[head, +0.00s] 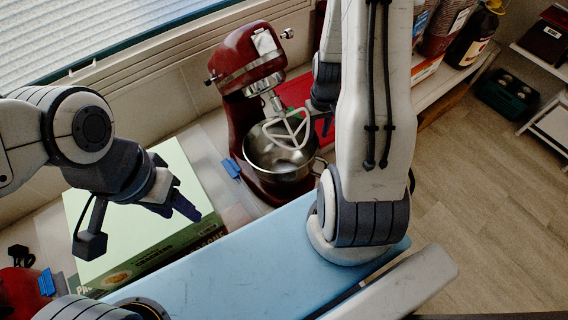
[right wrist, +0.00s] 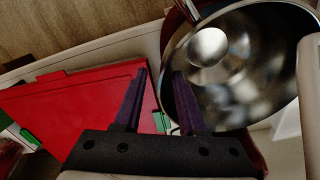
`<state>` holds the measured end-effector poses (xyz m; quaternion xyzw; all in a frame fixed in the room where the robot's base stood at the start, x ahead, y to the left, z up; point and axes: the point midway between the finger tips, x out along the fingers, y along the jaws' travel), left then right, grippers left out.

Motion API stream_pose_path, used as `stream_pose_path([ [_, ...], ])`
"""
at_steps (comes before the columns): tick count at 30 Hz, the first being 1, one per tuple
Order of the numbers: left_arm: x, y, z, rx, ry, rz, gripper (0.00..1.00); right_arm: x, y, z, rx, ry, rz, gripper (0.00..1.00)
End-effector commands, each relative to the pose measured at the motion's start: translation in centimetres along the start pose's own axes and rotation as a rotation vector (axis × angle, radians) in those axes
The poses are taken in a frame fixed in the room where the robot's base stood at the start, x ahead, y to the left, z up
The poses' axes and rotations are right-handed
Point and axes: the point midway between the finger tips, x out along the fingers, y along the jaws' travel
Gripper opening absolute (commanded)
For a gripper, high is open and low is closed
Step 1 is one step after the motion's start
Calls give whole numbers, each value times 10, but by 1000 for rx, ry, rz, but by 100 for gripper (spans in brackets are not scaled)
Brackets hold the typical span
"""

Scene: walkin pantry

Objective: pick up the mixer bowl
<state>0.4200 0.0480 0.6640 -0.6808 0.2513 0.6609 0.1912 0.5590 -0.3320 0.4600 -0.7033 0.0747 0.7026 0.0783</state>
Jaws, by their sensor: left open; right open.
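The shiny metal mixer bowl (head: 265,160) sits on the base of the red stand mixer (head: 243,62), under its tilted-up head and pale beater (head: 297,132). In the right wrist view the bowl (right wrist: 255,95) fills the upper right. My right gripper (right wrist: 160,75) is open and empty, its right finger overlapping the bowl's left rim; I cannot tell whether they touch. In the head view it shows only partly, beside the bowl, with my right arm hiding some of it. My left gripper (head: 180,207) is open over the pale green box, away from the bowl.
The pale green box (head: 135,225) lies left of the mixer. A red flat item (right wrist: 75,105) lies beside the bowl in the right wrist view. A dark bottle (head: 472,40) and containers stand on the counter at upper right. Wooden floor (head: 480,200) is clear at right.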

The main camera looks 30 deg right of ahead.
Motion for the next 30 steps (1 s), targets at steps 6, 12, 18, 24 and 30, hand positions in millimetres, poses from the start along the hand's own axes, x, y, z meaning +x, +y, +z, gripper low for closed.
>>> stream_pose_path([
  [6,24,-2,1,0,0,0,50,37,-5,1,-1,-2,-1,40],
  [12,22,-2,1,0,0,0,50,38,-6,0,-3,1,0,40],
  [18,22,-2,1,0,0,0,50,37,-6,0,-2,0,0,0],
  [24,22,-2,1,0,0,0,50,37,-6,1,-2,0,0,0],
  [30,22,-2,1,0,0,0,50,37,-6,1,-3,0,0,0],
])
